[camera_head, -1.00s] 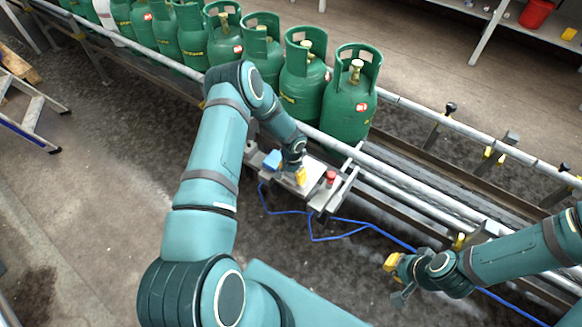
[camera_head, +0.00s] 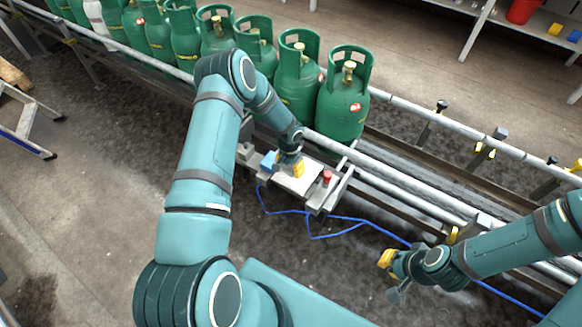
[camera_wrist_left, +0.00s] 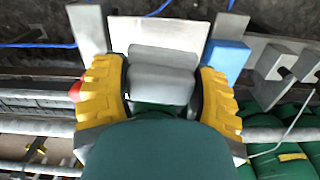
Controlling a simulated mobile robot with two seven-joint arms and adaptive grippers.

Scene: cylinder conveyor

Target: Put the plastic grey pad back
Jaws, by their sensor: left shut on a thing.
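My left gripper (camera_head: 297,168) is over a small station beside the conveyor. In the left wrist view its two yellow fingertips (camera_wrist_left: 161,95) are shut on the grey pad (camera_wrist_left: 160,82), a block with rounded edges. The pad is in front of a pale plate (camera_wrist_left: 150,32); whether they touch I cannot tell. In the head view the pad is hidden by the gripper, and the pale plate (camera_head: 294,185) lies under it. My right gripper (camera_head: 390,275) hangs at the lower right, away from the station; its opening is unclear.
A blue block (camera_head: 268,160) and a red knob (camera_head: 326,178) flank the plate. Green gas cylinders (camera_head: 344,103) line the conveyor just behind. A conveyor rail (camera_head: 410,189) runs alongside. A blue hose (camera_head: 335,235) lies below. The floor in front is open.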

